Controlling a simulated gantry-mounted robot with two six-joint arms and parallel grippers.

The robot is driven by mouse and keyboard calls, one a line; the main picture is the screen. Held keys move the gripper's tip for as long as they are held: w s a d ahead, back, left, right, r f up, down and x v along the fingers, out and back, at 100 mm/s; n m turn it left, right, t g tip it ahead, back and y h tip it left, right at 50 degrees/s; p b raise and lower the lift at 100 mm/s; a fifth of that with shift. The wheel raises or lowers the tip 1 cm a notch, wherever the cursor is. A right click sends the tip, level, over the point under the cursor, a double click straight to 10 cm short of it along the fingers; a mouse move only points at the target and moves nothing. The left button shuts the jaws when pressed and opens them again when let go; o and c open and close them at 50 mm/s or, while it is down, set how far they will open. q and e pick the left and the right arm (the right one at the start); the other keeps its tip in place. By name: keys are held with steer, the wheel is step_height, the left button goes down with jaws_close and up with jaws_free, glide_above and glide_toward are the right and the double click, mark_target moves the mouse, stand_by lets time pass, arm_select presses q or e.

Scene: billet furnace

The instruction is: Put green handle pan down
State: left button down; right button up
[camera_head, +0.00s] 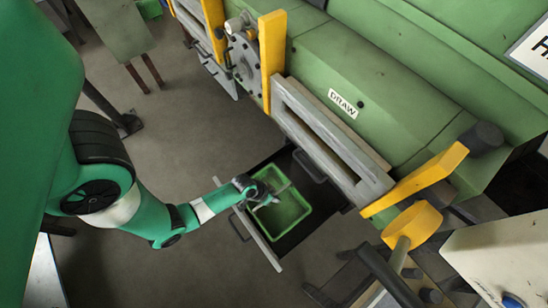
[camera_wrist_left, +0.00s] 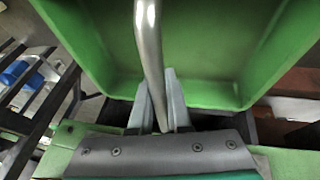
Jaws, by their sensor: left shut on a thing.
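The green pan (camera_head: 290,215) is a rectangular, open tray with a metal bar handle across it. It is over the dark platform (camera_head: 292,236) in front of the green furnace; I cannot tell whether it touches the platform. My left gripper (camera_head: 268,199) reaches in from the left over the pan. In the left wrist view my left gripper (camera_wrist_left: 160,100) is shut on the curved metal handle (camera_wrist_left: 149,40), with a finger on each side. The pan's green wall (camera_wrist_left: 220,85) fills the background there. My right gripper is out of view.
The green furnace (camera_head: 375,90), marked DRAW, stands behind the platform, with a pale slotted front (camera_head: 325,140). Yellow bars (camera_head: 272,60) and a yellow round part (camera_head: 412,222) stick out near it. Grey floor (camera_head: 190,130) is open to the left.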

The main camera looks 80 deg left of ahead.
arm_select(q)
step_height(320, 180, down, 4)
steer(key=shift+r+b, duration=0.1)
steer(key=shift+b, duration=0.4)
steer(key=shift+f+b, duration=0.95)
steer(key=shift+f, duration=0.9)
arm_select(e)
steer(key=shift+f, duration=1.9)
arm_select(q)
steer(key=shift+f, duration=0.2)
steer(key=c, duration=0.9)
jaws_free()
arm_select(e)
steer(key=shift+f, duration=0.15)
arm_select(q)
steer(key=shift+o, duration=0.2)
steer(key=shift+r, duration=0.25)
steer(key=p+v, duration=0.6)
steer(key=v, duration=0.6)
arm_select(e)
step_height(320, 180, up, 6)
